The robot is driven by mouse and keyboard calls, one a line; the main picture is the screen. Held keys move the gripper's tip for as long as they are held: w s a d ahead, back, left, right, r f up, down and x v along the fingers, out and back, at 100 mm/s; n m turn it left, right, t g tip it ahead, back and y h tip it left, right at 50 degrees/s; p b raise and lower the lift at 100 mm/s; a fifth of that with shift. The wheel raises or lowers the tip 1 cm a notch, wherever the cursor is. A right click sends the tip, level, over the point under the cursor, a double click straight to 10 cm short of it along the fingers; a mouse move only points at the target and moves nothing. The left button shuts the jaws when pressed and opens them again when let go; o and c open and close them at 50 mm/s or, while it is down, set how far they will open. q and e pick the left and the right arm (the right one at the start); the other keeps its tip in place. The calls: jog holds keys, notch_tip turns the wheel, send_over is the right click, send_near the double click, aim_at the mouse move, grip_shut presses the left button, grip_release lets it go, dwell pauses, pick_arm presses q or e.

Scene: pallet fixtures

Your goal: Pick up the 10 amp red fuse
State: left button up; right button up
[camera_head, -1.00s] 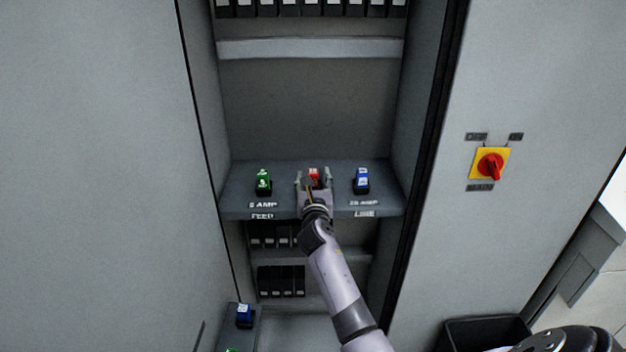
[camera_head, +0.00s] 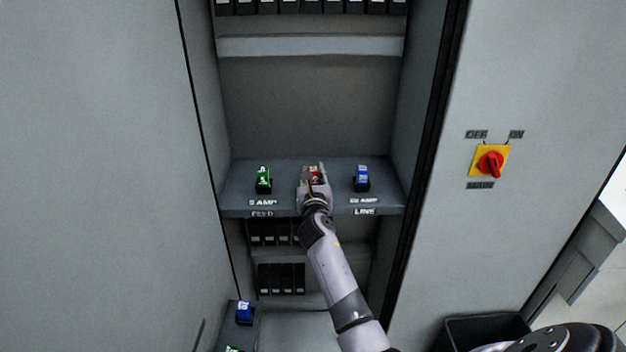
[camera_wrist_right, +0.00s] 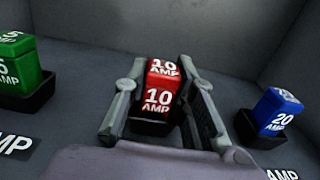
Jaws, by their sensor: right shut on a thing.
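The red fuse (camera_head: 314,175), marked 10 AMP, is in the middle of the cabinet shelf (camera_head: 285,203). It also shows in the right wrist view (camera_wrist_right: 158,95), with a dark holder at its base. My right gripper (camera_head: 314,171) is shut on it, one finger on each side; in the right wrist view the gripper (camera_wrist_right: 160,105) also flanks the fuse. I cannot tell whether the fuse is lifted from its holder. My left gripper is not in view.
A green 5 amp fuse (camera_head: 264,179) stands in a holder to the left. A blue 20 amp fuse (camera_head: 362,177) stands to the right. Cabinet side walls close in the shelf. A red and yellow switch (camera_head: 490,162) is on the right panel. Another blue fuse (camera_head: 244,313) is lower left.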

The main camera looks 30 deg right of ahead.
grip_shut()
